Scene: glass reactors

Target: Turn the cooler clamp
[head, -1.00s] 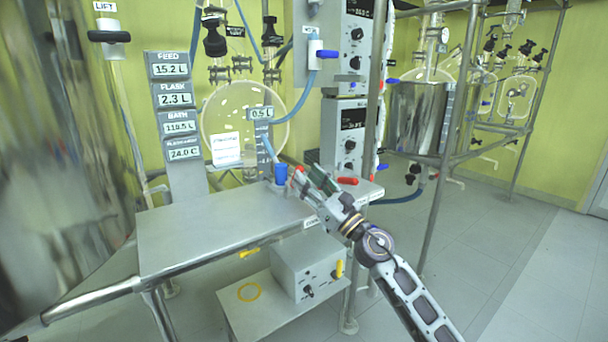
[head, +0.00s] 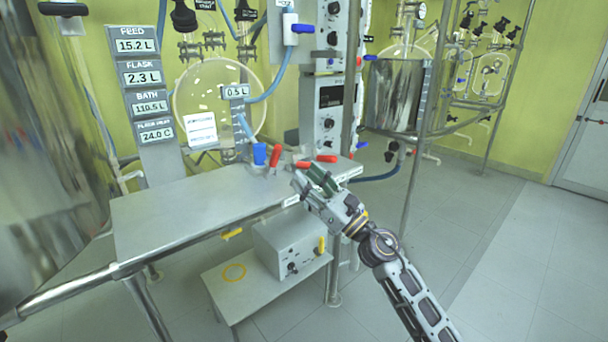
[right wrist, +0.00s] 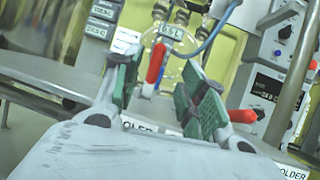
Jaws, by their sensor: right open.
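Several coloured handles stand at the table's back right corner. An upright red handle (head: 275,155) is beside a blue one (head: 260,153), and a red handle lying flat (head: 326,158) is farther right. The upright red handle also shows in the right wrist view (right wrist: 155,61), beyond and between the fingertips; the flat one (right wrist: 242,116) is right of the fingers. My right gripper (head: 308,178), with green pads, is open and empty, apart from the handles. My left gripper is out of view.
A grey box (head: 290,248) stands on a low stool below. A round glass vessel (head: 225,95) and control units (head: 328,110) are behind the handles. A metal post runs beside them. Floor on the right is clear.

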